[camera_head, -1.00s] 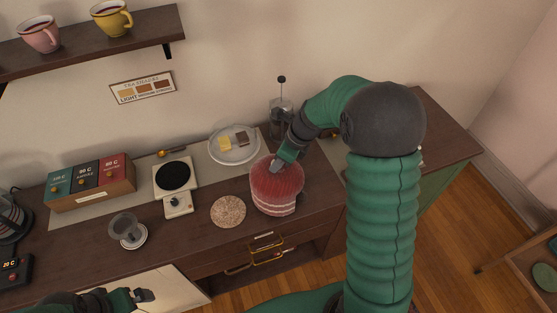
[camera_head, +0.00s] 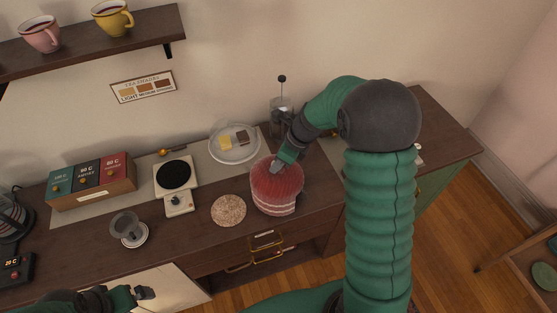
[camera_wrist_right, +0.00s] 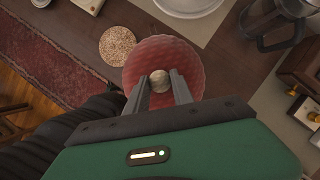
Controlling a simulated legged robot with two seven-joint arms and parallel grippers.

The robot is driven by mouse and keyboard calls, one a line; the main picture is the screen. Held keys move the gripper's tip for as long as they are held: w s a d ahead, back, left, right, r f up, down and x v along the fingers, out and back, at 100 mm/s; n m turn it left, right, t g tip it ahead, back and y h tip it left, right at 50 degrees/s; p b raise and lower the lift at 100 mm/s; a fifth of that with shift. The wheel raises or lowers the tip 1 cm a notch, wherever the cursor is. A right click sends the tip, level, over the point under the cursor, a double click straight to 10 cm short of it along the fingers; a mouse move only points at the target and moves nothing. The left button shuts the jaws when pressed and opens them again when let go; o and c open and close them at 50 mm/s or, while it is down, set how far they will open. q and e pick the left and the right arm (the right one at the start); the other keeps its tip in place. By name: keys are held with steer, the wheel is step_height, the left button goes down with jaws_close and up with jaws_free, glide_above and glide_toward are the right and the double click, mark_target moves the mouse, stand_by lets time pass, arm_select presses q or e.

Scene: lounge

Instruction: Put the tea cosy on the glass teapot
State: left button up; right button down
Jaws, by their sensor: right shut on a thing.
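The red quilted tea cosy (camera_head: 277,185), with a pale striped lower edge, is upright at the counter's front, right of a round cork mat (camera_head: 228,210). My right gripper (camera_head: 278,168) is at its top. In the right wrist view the gripper (camera_wrist_right: 160,84) is shut on the pale round knob (camera_wrist_right: 160,76) of the cosy (camera_wrist_right: 190,65). No glass teapot can be made out; whether one is under the cosy is hidden. I cannot tell if the cosy touches the counter. My left gripper (camera_head: 143,293) is low at the left, away from the cosy; its opening is unclear.
A plate (camera_head: 235,155) with small blocks and a glass press (camera_head: 281,115) stand behind the cosy. A scale (camera_head: 174,178), a small strainer (camera_head: 125,226) and a box of tea packs (camera_head: 92,190) are left. Mugs (camera_head: 112,19) sit on the wall shelf.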

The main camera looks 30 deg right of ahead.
steer(key=c, duration=1)
jaws_free()
steer(key=v, duration=1.6)
steer(key=shift+d+r, duration=0.1)
steer(key=shift+r, duration=0.3)
steer(key=s+a+f+n, duration=0.3)
steer(key=a+f+n, duration=0.2)
steer(key=n, duration=0.4)
steer(key=s+a+f+n+g+h+b, duration=0.1)
steer(key=s+a+f+n, duration=0.2)
steer(key=n, duration=0.7)
steer(key=s+a+f+n+h+b, duration=0.1)
steer(key=s+a+f+n, duration=0.3)
steer(key=a+f+n, duration=0.3)
steer(key=shift+a+f+n, duration=0.15)
steer(key=shift+f+n, duration=0.3)
steer(key=shift+n, duration=0.4)
steer(key=shift+a+f+n, duration=0.15)
steer(key=shift+f+n, duration=0.3)
steer(key=shift+n, duration=0.4)
